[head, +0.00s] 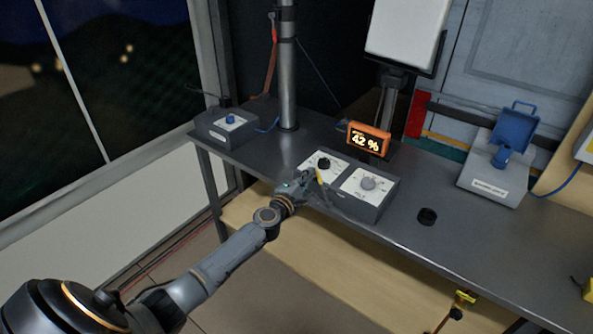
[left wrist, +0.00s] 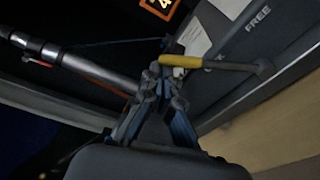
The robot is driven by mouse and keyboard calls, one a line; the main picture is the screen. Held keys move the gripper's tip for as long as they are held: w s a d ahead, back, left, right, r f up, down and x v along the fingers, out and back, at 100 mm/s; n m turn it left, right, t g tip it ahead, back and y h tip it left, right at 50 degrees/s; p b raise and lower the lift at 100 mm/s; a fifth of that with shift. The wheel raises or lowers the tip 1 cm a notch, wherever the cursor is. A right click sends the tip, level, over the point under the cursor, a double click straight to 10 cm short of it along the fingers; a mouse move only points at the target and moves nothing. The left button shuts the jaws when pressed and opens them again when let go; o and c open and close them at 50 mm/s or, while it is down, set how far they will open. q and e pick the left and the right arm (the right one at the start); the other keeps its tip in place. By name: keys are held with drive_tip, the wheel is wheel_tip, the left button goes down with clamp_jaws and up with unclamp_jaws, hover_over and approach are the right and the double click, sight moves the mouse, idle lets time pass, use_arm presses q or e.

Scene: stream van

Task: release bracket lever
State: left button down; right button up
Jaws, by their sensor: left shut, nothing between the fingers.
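The lever, with a yellow grip (left wrist: 185,62) and a thin grey rod, shows in the left wrist view. Its rod runs right to a round pivot on the dark box side, below the word FREE. In the head view the yellow grip (head: 319,177) is a small spot at the front of the grey two-dial control box (head: 368,207). My left gripper (head: 308,183) is at that box's front left. In the left wrist view my left gripper (left wrist: 164,74) is shut and empty, its tips close to the grip's left end. I cannot tell whether they touch it. My right gripper is not in view.
A metal pole (head: 288,75) rises from the bench (head: 455,245) behind the box. An orange display (head: 368,139) reads 42 %. A black puck (head: 427,216) lies between.

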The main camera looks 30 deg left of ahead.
use_arm(q)
drive_tip(key=d+r+m+p, duration=0.1)
drive_tip(key=d+m, duration=0.1)
drive_tip(key=m+t+p, duration=0.1)
drive_tip(key=m+p, duration=0.1)
drive_tip(key=m, duration=0.6)
hover_over(346, 193)
drive_tip(key=s+a, duration=0.1)
drive_tip(key=s, duration=0.3)
drive_tip(key=shift+d+f+m+t+h+b, duration=0.15)
drive_tip(key=shift+d+f+m+h+b, duration=0.05)
drive_tip(key=shift+d+m, duration=0.55)
drive_tip(key=shift+d+f+m+t+h+b, duration=0.2)
drive_tip(key=shift+d+m, duration=0.3)
drive_tip(key=shift+m, duration=0.35)
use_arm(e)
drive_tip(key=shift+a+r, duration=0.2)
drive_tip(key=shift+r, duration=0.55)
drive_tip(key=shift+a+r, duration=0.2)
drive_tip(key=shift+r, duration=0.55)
use_arm(q)
drive_tip(key=shift+s, duration=0.1)
drive_tip(key=shift+f, duration=0.1)
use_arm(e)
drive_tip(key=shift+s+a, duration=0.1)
